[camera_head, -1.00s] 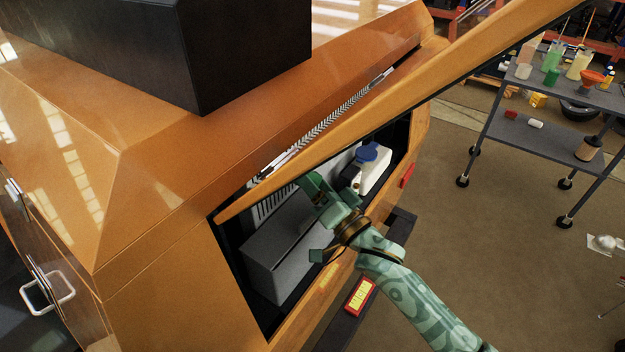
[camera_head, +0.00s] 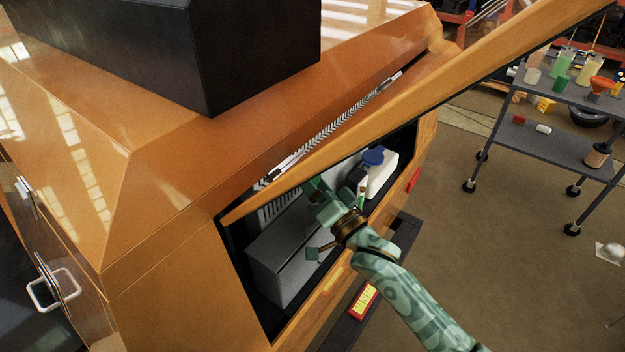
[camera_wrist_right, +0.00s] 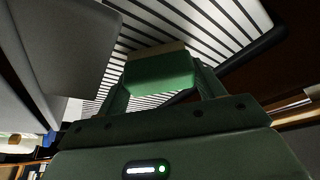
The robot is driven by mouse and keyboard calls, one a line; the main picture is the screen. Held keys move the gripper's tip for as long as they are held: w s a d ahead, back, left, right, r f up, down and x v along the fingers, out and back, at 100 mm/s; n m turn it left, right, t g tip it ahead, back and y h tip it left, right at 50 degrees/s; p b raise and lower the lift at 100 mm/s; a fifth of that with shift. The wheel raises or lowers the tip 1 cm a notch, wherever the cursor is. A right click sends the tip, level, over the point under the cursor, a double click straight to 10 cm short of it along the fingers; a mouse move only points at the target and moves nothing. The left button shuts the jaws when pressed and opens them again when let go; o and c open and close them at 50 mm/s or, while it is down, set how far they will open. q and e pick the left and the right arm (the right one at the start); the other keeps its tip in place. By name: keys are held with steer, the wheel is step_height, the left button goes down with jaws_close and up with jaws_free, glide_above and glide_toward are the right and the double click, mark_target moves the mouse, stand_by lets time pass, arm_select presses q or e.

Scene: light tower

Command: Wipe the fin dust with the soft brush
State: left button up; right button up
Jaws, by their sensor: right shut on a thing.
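The soft brush shows in the right wrist view as a green block (camera_wrist_right: 160,75) with a tan strip, seemingly its bristles, along its far edge. My right gripper (camera_wrist_right: 160,92) is shut on it. The tan strip is at the pale slatted fins (camera_wrist_right: 205,25); whether it touches them I cannot tell. In the head view the fins (camera_head: 272,211) show partly inside the open compartment of the orange vehicle. My right gripper (camera_head: 322,196) reaches in there, under the raised lid, and the brush is mostly hidden. I cannot make out any dust. My left gripper is out of view.
A grey box (camera_head: 290,255) stands in front of the fins, close to my right gripper. A white tank with a blue cap (camera_head: 379,175) is to its right. The raised orange lid (camera_head: 400,120) hangs above. A cart (camera_head: 545,145) stands at the far right.

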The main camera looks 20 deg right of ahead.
steer(key=shift+d, duration=0.1)
steer(key=shift+w+d, duration=0.55)
steer(key=shift+d, duration=0.2)
steer(key=shift+w+d, duration=0.55)
steer(key=shift+d, duration=0.15)
steer(key=shift+w+d+r, duration=0.35)
steer(key=shift+w+d, duration=0.85)
steer(key=shift+d, duration=0.25)
steer(key=shift+w+d+r, duration=0.3)
steer(key=shift+w+d, duration=0.9)
steer(key=shift+d, duration=0.3)
steer(key=shift+w+d+r, duration=0.35)
steer(key=shift+w+d, duration=0.85)
steer(key=shift+d, duration=0.25)
steer(key=s+a+p, duration=0.1)
steer(key=a+p, duration=0.1)
steer(key=shift+s+p, duration=0.35)
steer(key=shift+s+a+f+p, duration=0.15)
steer(key=shift+s+a+p, duration=0.25)
steer(key=shift+a, duration=0.2)
